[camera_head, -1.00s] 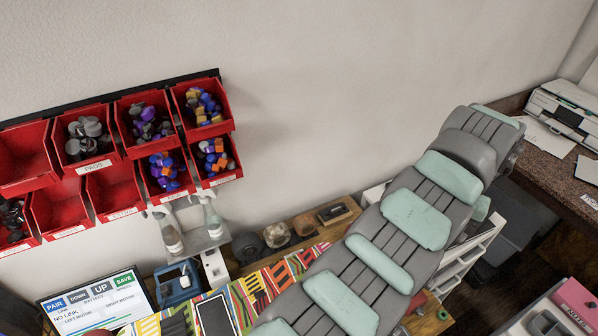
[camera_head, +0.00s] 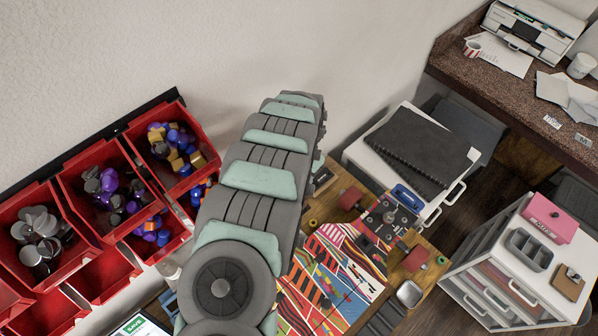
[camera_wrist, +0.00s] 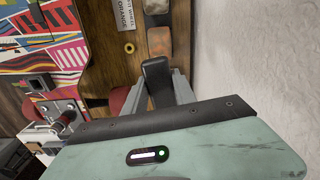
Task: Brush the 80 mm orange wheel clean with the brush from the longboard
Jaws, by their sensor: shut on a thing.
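My gripper (camera_wrist: 158,92) shows in the wrist view, its grey fingers shut on a dark block-shaped thing, seemingly the brush (camera_wrist: 155,72). Its bristles are not visible. Just above it in that view is a rust-brown, grimy wheel (camera_wrist: 160,42). Another dull brown wheel (camera_wrist: 155,6) is at the top edge. A label reading "WHEEL ORANGE" (camera_wrist: 123,22) is on the wooden bench beside them; I cannot tell which wheel it marks. In the head view my arm hides the gripper, brush and these wheels. The longboard (camera_head: 335,270) has a colourful deck.
The wall (camera_wrist: 250,60) is close on the right in the wrist view. A truck with red wheels (camera_wrist: 55,115) is at the left. Red bins (camera_head: 100,210) line the wall in the head view. A white drawer unit (camera_head: 425,205) stands beyond the bench.

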